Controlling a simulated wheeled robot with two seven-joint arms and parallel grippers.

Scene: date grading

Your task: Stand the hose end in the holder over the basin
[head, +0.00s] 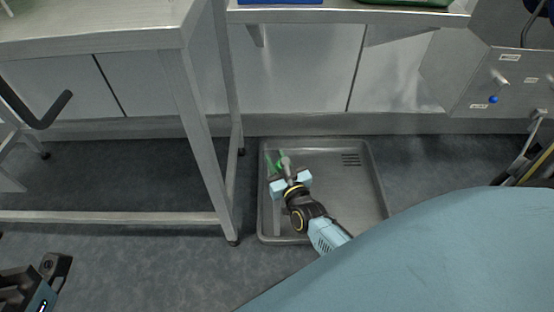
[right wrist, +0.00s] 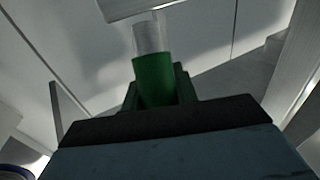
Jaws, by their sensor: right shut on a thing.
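The hose end shows in the right wrist view as a green cylinder (right wrist: 154,80) with a pale, clear-looking upper part, standing up between my fingers. My right gripper (head: 280,164) is shut on it, over the left part of the grey basin (head: 375,190). In the head view the hose end is small and partly hidden by the gripper. A narrow grey upright (head: 277,215) shows at the basin's left side; I cannot tell whether it is the holder. My left gripper (head: 50,275) shows only partly at the lower left, and its jaws are unclear.
A steel table (head: 90,45) with legs and a low crossbar (head: 110,217) stands left of the basin. A shelf (head: 340,16) runs behind it. A grey panel with a blue knob (head: 493,99) is at the right. My blue body covers the lower right. Bare floor lies in front.

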